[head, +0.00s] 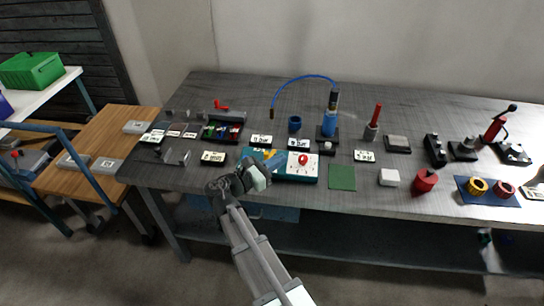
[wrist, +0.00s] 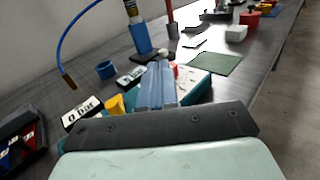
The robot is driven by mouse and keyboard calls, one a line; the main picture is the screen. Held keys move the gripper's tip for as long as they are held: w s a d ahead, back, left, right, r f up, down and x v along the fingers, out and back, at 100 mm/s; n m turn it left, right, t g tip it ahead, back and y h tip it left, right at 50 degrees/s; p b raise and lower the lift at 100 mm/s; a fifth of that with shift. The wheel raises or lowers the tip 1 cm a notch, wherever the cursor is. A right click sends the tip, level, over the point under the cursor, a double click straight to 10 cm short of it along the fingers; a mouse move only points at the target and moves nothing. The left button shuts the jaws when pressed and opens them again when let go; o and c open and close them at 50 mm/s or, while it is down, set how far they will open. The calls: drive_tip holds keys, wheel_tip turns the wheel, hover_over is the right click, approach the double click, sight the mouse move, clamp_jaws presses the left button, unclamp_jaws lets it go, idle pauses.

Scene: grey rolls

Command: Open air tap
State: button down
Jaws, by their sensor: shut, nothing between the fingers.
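A teal board (head: 296,179) lies near the table's front edge, with a white panel carrying a red knob (head: 303,159). A yellow part (head: 268,154) sits at the board's left end; I cannot tell for certain that it is the air tap. In the wrist view the yellow part (wrist: 115,105) shows left of my fingers, and the teal board (wrist: 196,88) shows behind and right of them. My gripper (head: 277,160) is shut and empty over the board's left part. In the wrist view, my gripper (wrist: 158,68) hides much of the panel and most of the red knob.
A blue cylinder (head: 329,124) with a curved blue hose (head: 300,78) stands behind the board. A blue ring (head: 295,124) and labels, one reading "0 bar" (wrist: 82,112), lie nearby. A green mat (head: 342,177) lies right of the board. A bin of coloured parts (head: 222,132) stands left.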

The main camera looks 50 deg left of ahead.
sight(276, 154)
drive_tip(key=w+d+r+m+g+h, duration=0.15)
drive_tip(key=w+d+r, duration=0.3)
drive_tip(key=w, duration=0.45)
drive_tip(key=w+d+r+m+t+h, duration=0.1)
drive_tip(key=w+d+r+m+h, duration=0.3)
drive_tip(key=w, duration=0.5)
drive_tip(key=w+d+f+m+g+y, duration=0.2)
drive_tip(key=w+d+f+m+g, duration=0.15)
drive_tip(key=w+d+g, duration=0.6)
drive_tip(key=s+a+r+n+g+y, duration=0.1)
drive_tip(key=s+a+n+g+y, duration=0.35)
drive_tip(key=s+a+g, duration=0.4)
drive_tip(key=s+a+r+n+g+y, duration=0.1)
drive_tip(key=s+a+n+g+y, duration=0.4)
drive_tip(key=s, duration=0.7)
drive_tip(key=shift+n+h, duration=0.45)
drive_tip(key=shift+h, duration=0.15)
drive_tip(key=x, duration=1)
drive_tip(key=shift+a, duration=1.2)
drive_tip(key=shift+s+a, duration=0.25)
drive_tip(key=shift+a, duration=0.45)
